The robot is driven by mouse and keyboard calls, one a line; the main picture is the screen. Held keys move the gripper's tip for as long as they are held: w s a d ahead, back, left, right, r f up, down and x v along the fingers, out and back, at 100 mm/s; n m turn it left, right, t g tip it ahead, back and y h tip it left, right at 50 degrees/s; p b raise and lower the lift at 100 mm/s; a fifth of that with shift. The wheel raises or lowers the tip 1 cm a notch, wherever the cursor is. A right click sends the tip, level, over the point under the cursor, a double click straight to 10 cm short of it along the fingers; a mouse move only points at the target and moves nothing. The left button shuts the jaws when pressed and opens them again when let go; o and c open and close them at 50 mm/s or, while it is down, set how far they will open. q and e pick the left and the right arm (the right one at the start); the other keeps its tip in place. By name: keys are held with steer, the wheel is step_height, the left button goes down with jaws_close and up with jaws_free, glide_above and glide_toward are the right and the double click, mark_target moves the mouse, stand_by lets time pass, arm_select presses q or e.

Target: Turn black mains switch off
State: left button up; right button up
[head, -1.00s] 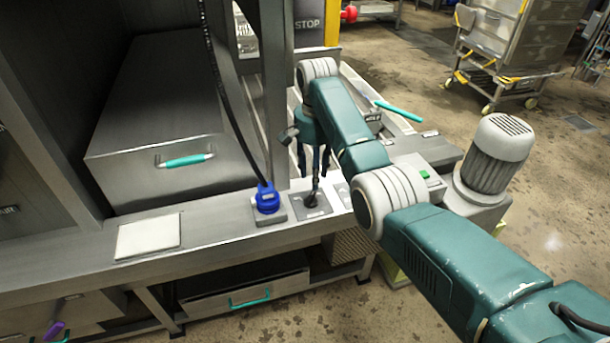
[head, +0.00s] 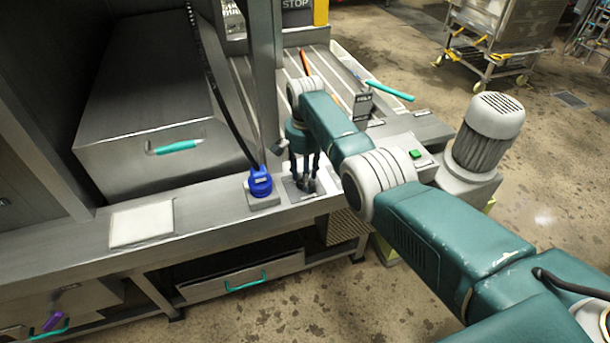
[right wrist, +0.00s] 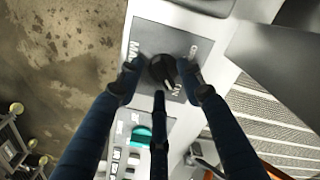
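The black mains switch (right wrist: 161,70) is a round black knob on a dark grey plate with partly hidden lettering, seen in the right wrist view. In the head view its plate (head: 293,194) lies on the metal ledge, and the knob is mostly hidden by my fingers. My right gripper (head: 306,185) points down over the plate. In the right wrist view its dark fingers (right wrist: 158,78) are spread around the knob, with small gaps seeming to show at its sides. The knob's exact setting is hard to read. My left gripper is not in view.
A blue plug (head: 260,183) with a black cable stands just left of the switch plate. A metal post (head: 264,80) rises behind it. A green button (head: 415,154) and a grey motor (head: 489,130) are to the right. A pale plate (head: 141,223) lies on the ledge.

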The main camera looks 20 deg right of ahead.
steer(key=shift+c, duration=0.8)
jaws_close()
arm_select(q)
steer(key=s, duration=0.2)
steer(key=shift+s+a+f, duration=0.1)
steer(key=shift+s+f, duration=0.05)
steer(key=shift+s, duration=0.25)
